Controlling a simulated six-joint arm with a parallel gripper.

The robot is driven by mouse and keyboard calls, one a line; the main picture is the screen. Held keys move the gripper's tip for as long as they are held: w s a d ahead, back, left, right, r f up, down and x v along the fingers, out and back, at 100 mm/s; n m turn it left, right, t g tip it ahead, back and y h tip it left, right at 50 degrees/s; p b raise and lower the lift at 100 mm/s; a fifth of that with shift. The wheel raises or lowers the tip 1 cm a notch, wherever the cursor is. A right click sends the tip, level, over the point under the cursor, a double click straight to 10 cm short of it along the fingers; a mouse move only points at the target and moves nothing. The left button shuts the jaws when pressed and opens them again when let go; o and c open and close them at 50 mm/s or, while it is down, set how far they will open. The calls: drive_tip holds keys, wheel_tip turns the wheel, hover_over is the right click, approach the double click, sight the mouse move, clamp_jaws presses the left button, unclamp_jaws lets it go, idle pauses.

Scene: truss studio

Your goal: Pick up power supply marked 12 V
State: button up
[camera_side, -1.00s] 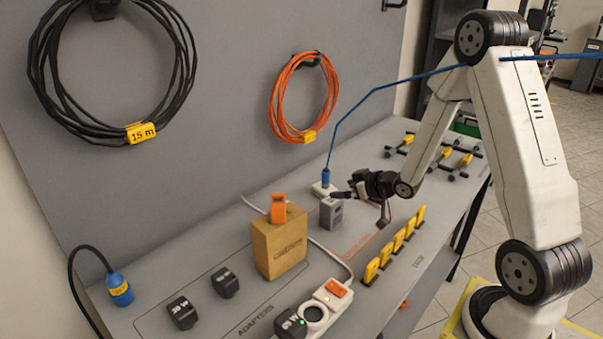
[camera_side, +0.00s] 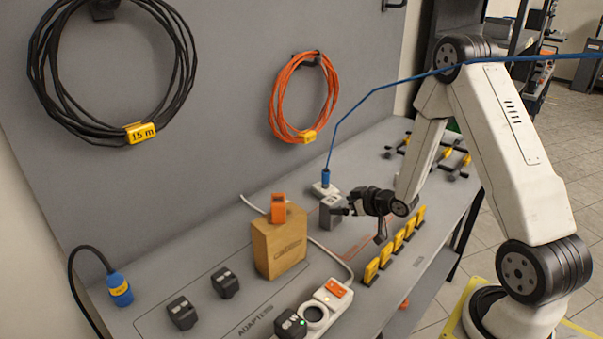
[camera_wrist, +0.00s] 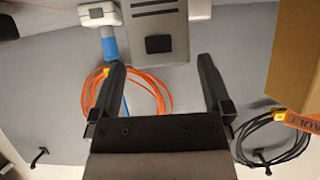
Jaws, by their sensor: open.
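Three black adapters show in the side view: one at the front left of the bench (camera_side: 182,313), one behind it to the right (camera_side: 225,283), and one at the power strip (camera_side: 290,325). Their markings are too small to read, so I cannot tell which is 12 V. My gripper (camera_side: 340,205) is well to the right of and beyond them, beside a grey box (camera_side: 331,213). In the wrist view its fingers (camera_wrist: 160,85) are apart with nothing between them; the grey box (camera_wrist: 158,22) lies ahead of the gap.
A cardboard box (camera_side: 278,247) with an orange piece (camera_side: 279,208) on top stands between my gripper and the adapters. The power strip (camera_side: 330,298), a row of yellow pieces (camera_side: 395,247) and a blue plug with a cable (camera_side: 326,178) are near. Coiled cables hang on the wall.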

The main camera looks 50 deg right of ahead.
sight(338, 206)
drive_tip(key=shift+x, duration=2.6)
drive_tip(key=shift+f, duration=0.1)
drive_tip(key=c, duration=1.3)
